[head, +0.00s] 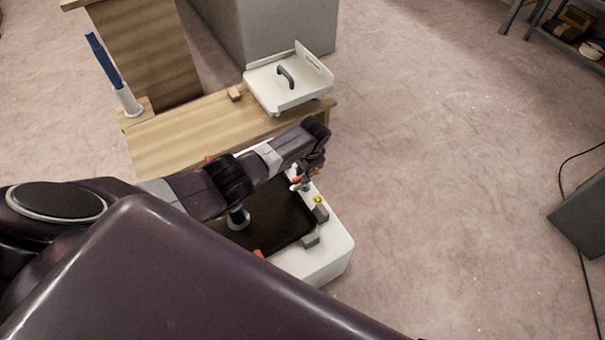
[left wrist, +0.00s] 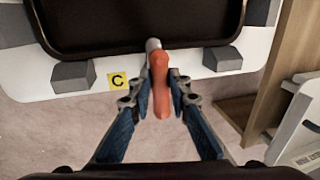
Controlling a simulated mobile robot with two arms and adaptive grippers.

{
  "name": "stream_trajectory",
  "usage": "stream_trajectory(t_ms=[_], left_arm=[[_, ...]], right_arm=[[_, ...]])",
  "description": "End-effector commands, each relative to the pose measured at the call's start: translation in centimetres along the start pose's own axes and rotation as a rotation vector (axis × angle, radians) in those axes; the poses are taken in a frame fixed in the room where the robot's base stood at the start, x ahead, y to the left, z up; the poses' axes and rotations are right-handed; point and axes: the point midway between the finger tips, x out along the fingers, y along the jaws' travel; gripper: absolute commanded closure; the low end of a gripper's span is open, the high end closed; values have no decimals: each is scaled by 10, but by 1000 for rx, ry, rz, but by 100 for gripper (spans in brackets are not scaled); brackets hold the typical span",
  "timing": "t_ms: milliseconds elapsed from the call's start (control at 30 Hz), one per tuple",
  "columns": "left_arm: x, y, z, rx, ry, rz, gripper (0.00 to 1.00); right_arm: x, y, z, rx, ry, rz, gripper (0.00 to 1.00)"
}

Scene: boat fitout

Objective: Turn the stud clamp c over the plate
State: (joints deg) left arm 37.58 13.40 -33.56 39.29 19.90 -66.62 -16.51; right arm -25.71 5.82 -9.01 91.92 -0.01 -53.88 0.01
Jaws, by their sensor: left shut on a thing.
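Stud clamp c (left wrist: 160,85) has an orange handle and a grey end; the yellow C label (left wrist: 118,80) is beside it. Its grey end is at the rim of the dark plate (left wrist: 140,20), and its handle points outward, away from the plate. My left gripper (left wrist: 162,98) is shut on the handle, one finger on each side. In the head view my left gripper (head: 301,182) is at the far right edge of the dark plate (head: 280,218), partly hiding the clamp. My right gripper is not in view.
The plate lies in a white housing (head: 335,262) with grey blocks (head: 311,240) along its rim. Another orange clamp (head: 258,253) shows at the near edge. A wooden bench (head: 190,135) behind carries a white tray-like panel (head: 262,88).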

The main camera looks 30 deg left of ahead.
Motion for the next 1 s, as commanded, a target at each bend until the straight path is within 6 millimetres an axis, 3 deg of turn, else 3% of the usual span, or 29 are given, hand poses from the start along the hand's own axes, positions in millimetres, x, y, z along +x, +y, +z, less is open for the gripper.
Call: stream_trajectory(t_ms=[467, 500, 633, 1000], left_arm=[[0, 0, -1, -21, -1, 1, 100], [0, 0, -1, -21, -1, 1, 82], [0, 0, -1, -20, -1, 1, 67], [-2, 0, -1, -18, -2, 1, 66]], right_arm=[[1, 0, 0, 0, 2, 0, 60], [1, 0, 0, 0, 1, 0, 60], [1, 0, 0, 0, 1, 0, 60], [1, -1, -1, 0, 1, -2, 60]])
